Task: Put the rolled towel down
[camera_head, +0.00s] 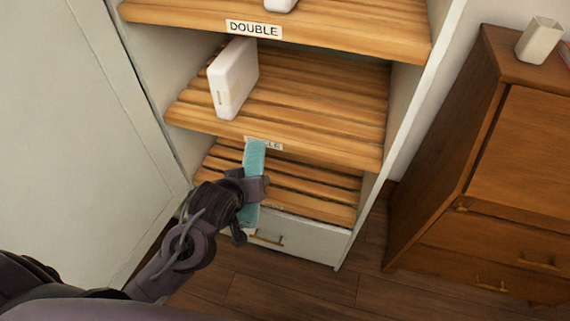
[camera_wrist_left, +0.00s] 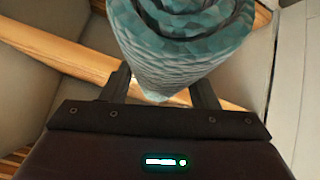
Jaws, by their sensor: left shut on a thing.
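The rolled towel (camera_head: 254,160) is teal and held upright in my left gripper (camera_head: 252,190). In the head view it stands in front of the lower shelves and covers part of a shelf label. In the left wrist view the towel (camera_wrist_left: 180,45) shows its coiled end and woven texture between the two fingers of my left gripper (camera_wrist_left: 165,88). The gripper is shut on it. I cannot tell from these views whether the towel touches a shelf. My right gripper is not in view.
A slatted wooden shelf (camera_head: 310,105) holds a white folded item (camera_head: 233,78) at its left. The shelf above carries a DOUBLE label (camera_head: 254,28). A lower slatted shelf (camera_head: 310,192) looks bare, above a white drawer (camera_head: 300,238). A brown dresser (camera_head: 490,180) with a pale cup (camera_head: 539,40) stands right.

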